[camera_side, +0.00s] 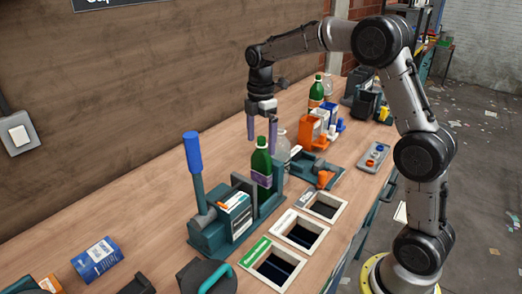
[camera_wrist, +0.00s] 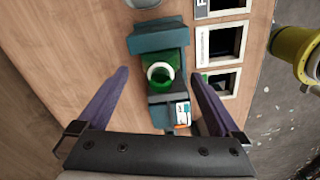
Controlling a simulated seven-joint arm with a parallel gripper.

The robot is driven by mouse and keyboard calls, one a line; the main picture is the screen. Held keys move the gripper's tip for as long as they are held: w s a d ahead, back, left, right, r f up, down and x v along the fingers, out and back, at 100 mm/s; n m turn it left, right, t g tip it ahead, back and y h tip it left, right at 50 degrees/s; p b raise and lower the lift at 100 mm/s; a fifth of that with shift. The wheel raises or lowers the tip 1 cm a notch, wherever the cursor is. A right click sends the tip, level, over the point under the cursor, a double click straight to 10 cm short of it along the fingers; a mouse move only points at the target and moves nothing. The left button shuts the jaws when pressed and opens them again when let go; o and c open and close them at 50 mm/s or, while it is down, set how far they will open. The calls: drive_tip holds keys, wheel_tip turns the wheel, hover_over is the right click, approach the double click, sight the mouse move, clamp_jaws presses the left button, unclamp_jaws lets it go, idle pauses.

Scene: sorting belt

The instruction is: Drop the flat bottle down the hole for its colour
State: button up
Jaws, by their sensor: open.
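Three white-framed holes lie to the right: one with a green label (camera_side: 256,250), one with a white label (camera_side: 285,218), one with a grey label (camera_side: 304,198).
The press's blue lever (camera_side: 192,152) stands up left of the bottle. A clear bottle (camera_side: 283,146) stands just behind. Orange and blue holders (camera_side: 312,130), another green bottle (camera_side: 316,92) and a button box (camera_side: 374,156) are farther back.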

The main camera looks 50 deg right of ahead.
sight(261, 149)
drive_tip(key=shift+f, duration=2.1)
drive_tip(key=c, duration=1.2)
drive_tip(key=shift+r, duration=0.1)
